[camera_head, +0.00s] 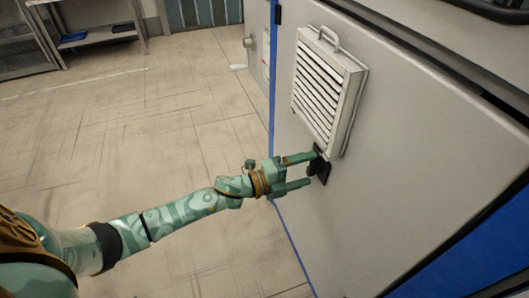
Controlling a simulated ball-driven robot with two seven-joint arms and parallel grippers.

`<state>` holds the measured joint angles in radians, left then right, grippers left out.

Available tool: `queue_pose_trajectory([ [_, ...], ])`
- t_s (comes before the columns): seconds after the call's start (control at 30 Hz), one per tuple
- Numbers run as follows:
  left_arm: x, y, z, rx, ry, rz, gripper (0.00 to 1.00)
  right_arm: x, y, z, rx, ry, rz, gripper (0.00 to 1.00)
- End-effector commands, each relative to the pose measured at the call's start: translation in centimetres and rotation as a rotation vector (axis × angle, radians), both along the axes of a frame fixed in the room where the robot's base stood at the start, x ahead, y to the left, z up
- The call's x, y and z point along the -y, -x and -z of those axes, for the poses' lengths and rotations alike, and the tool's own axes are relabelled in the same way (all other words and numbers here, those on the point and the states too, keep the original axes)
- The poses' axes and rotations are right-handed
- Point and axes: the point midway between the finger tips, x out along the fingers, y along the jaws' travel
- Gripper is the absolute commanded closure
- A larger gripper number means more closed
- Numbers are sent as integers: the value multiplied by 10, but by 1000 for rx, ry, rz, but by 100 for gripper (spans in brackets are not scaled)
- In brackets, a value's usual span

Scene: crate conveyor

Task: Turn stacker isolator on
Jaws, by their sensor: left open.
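The stacker isolator appears to be the small black switch (321,170) on the pale cabinet side, just below a louvred vent. My left gripper (312,169) is open, with its two green fingers pointing right towards the switch. The upper fingertip overlaps the switch's top in the picture and the lower one lies near its lower left side. I cannot tell whether they touch it. The switch's knob is partly hidden by the fingers, and its position is not clear. My right gripper is out of view.
The pale cabinet (420,150) fills the right side, with a louvred vent (322,85) and handle standing out above the switch. A blue edge runs down its left side. Bare tiled floor (150,130) lies left, with metal shelving (100,35) at the back.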

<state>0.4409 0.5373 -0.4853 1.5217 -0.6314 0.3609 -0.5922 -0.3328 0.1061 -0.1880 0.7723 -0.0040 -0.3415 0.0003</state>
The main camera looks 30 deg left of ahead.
Motion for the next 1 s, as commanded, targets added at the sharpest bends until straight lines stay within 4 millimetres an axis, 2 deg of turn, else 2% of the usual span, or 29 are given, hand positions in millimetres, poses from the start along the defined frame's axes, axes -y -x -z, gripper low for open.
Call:
queue_pose_trajectory([
  [0.17, -20, 25, -3, -2, -2, -2, 18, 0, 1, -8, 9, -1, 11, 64],
  [0.4, -61, 78, -3, -2, -2, -2, 18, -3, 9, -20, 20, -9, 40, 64],
  [0.6, -86, 111, -2, -2, -1, -1, 18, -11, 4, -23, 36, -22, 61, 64],
  [0.8, -97, 124, 0, -2, -1, 0, 18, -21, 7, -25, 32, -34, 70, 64],
  [1.0, -98, 125, 1, -2, -1, 0, 18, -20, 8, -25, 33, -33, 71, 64],
])
